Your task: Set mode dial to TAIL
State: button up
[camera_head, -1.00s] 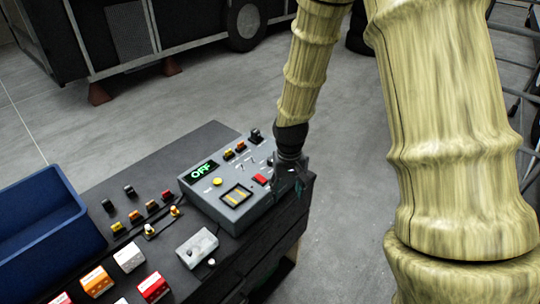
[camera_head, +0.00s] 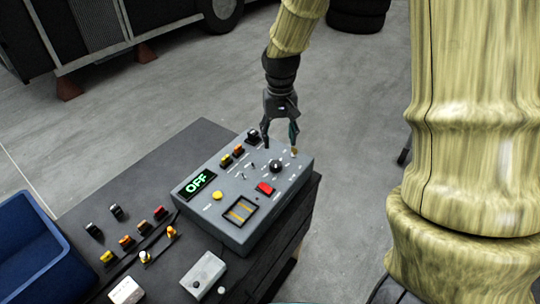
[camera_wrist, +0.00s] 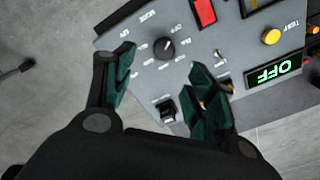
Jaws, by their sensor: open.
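The mode dial (camera_head: 276,166) is a round black knob on the grey control box (camera_head: 222,222). In the wrist view the dial (camera_wrist: 166,48) has small labels around it, upside down; its white mark appears to point toward the OFF label. I cannot make out a TAIL label clearly. The green display (camera_head: 199,184) reads OFF. My gripper (camera_head: 281,145) is open and empty above the box's far right part, near the dial. In the wrist view my gripper's fingers (camera_wrist: 163,78) are spread, and the dial shows between and beyond their tips, not gripped.
A red switch (camera_head: 265,188), a yellow button (camera_head: 217,195) and small toggles share the panel. A blue bin (camera_head: 62,240) sits at the left.

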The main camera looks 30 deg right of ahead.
aim_at(276, 163)
jog(key=shift+a+f+p, duration=0.2)
jog(key=shift+f+p, duration=0.4)
jog(key=shift+f, duration=1.95)
jog(key=shift+a+f+p, duration=0.15)
jog(key=shift+f+p, duration=0.4)
jog(key=shift+f, duration=2)
jog(key=shift+w, duration=0.1)
jog(key=shift+c, duration=0.5)
jog(key=c, duration=1)
